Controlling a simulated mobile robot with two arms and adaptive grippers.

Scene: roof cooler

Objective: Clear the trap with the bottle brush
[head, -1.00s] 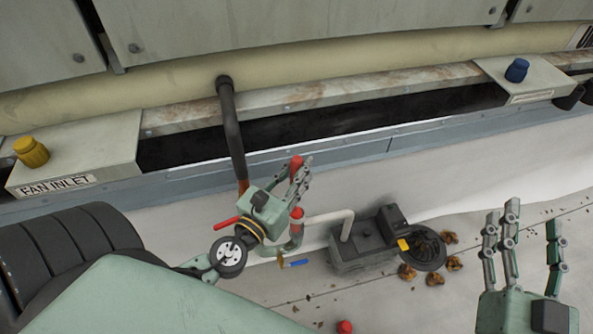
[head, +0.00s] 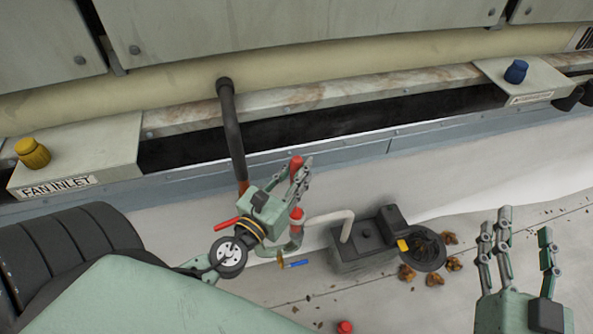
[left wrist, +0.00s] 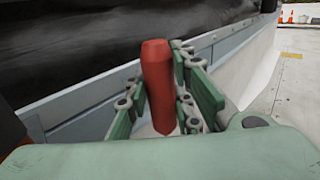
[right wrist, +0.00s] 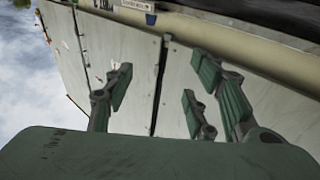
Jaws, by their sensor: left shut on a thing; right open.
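My left gripper (head: 297,178) is shut on an upright red handle (left wrist: 157,85), which looks like the bottle brush's. Its red top (head: 296,163) shows between the fingers in the head view; no bristles are visible. Just below is a red collar (head: 297,213) on the green bent pipe (head: 293,246), apparently the trap. Whether the handle enters the pipe is hidden by the hand. A dark hose (head: 233,135) comes down behind the hand. My right gripper (head: 517,245) is open and empty at the right.
A red cap (head: 345,326) and a small blue item (head: 298,263) lie low near the pipe. The grey ledge (head: 320,150) of the cooler runs behind.

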